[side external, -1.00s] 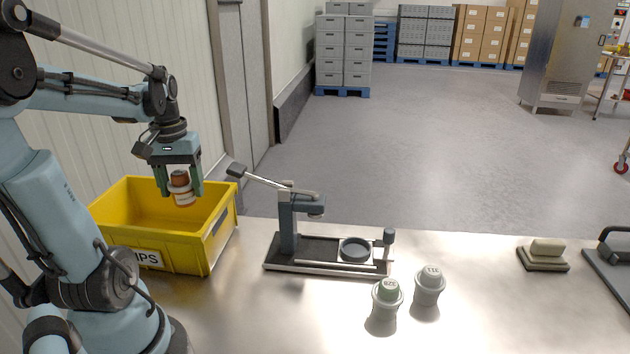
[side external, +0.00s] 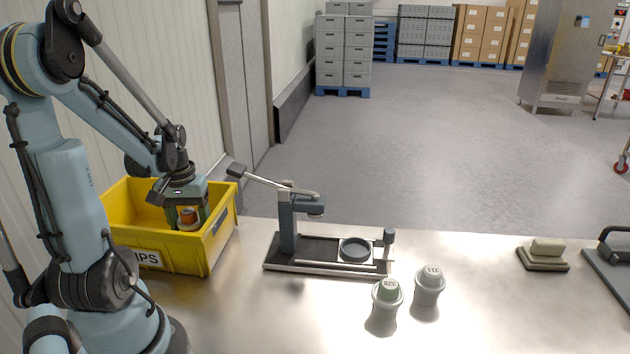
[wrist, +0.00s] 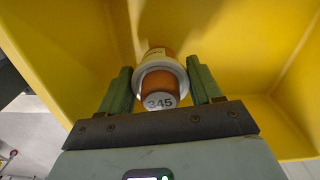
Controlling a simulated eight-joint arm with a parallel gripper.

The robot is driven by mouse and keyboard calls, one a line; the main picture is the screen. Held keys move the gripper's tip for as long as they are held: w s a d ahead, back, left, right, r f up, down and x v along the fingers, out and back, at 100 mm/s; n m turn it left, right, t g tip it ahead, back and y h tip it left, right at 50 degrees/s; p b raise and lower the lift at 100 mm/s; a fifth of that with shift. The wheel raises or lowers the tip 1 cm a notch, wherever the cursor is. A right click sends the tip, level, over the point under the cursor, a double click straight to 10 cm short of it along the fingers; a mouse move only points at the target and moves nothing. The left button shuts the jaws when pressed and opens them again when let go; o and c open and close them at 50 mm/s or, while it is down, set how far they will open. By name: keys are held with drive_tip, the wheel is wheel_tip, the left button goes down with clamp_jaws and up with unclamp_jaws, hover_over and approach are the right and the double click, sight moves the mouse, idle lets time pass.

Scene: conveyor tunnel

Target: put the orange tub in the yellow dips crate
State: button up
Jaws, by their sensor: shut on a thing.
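The orange tub (side external: 189,217) has a pale rim and is held between the green fingers of my gripper (side external: 188,218), which is shut on it. The tub and fingers are inside the yellow dips crate (side external: 222,228), below its rim. In the wrist view the tub (wrist: 158,80) sits between the two fingers (wrist: 160,90) and shows the number 345 on its end. The yellow crate walls and floor (wrist: 235,40) surround it there. I cannot tell whether the tub touches the crate floor.
A dark press with a lever (side external: 289,222) stands just right of the crate. A sponge block (side external: 545,252) lies farther right. The steel table between is clear.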

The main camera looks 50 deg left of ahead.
drive_tip(key=shift+f, duration=0.95)
drive_tip(key=shift+f, duration=0.1)
drive_tip(key=o, duration=1.2)
wheel_tip(320, 180, up, 12)
drive_tip(key=shift+r, duration=0.1)
